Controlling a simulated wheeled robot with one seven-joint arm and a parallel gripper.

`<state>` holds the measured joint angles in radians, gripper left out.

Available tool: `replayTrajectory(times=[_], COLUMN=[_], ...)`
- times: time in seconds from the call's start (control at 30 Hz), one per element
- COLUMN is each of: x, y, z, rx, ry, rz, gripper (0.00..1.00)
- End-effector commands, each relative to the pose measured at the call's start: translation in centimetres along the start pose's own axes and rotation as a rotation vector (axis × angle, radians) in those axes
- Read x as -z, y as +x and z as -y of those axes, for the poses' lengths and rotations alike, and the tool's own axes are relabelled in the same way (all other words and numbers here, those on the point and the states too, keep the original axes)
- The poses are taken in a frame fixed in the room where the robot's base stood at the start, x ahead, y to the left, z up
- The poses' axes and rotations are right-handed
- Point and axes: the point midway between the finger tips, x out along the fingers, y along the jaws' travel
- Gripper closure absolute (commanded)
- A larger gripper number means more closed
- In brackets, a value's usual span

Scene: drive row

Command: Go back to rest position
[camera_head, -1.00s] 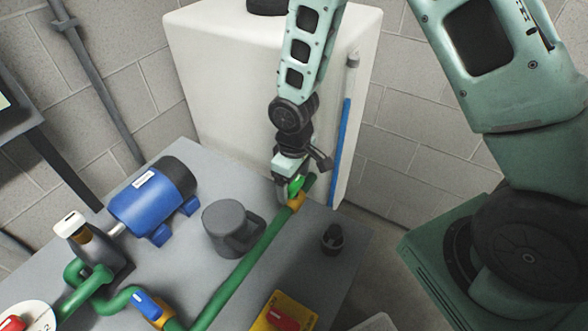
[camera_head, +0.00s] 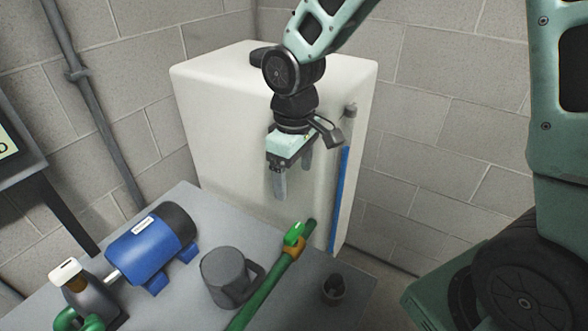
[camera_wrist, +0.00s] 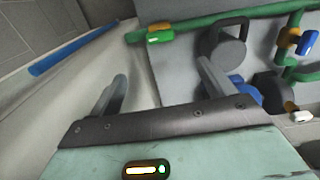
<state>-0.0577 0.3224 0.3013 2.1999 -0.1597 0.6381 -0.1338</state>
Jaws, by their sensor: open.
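My gripper (camera_head: 294,178) hangs open and empty in front of the white tank, above the far end of the table. In the wrist view its two fingers (camera_wrist: 165,88) are spread apart with nothing between them.
The white tank (camera_head: 225,120) with a blue strip (camera_head: 340,190) stands behind the table. A blue motor (camera_head: 145,248), a grey mug-like container (camera_head: 226,276) and a small dark cup (camera_head: 334,288) stand on the grey table (camera_head: 185,295). Block walls (camera_head: 440,130) close the corner.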

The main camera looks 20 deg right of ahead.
Motion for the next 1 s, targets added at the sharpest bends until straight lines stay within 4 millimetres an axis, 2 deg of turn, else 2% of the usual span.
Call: replayTrajectory(times=[0.57, 0.67, 0.73, 0.9, 1.0], x=[-0.1, -0.8, -2.1, -7.1, -9.8], y=[-0.3, -1.2, -2.1, -3.9, -4.4], z=[0.2, 2.4, 5.0, 11.9, 14.3], rx=[0.001, 0.004, 0.009, 0.027, 0.034], ry=[-0.001, -0.014, -0.027, -0.055, -0.063], rz=[0.000, -0.006, -0.013, -0.025, -0.029], gripper=[0.18, 0.18, 0.18, 0.18, 0.18])
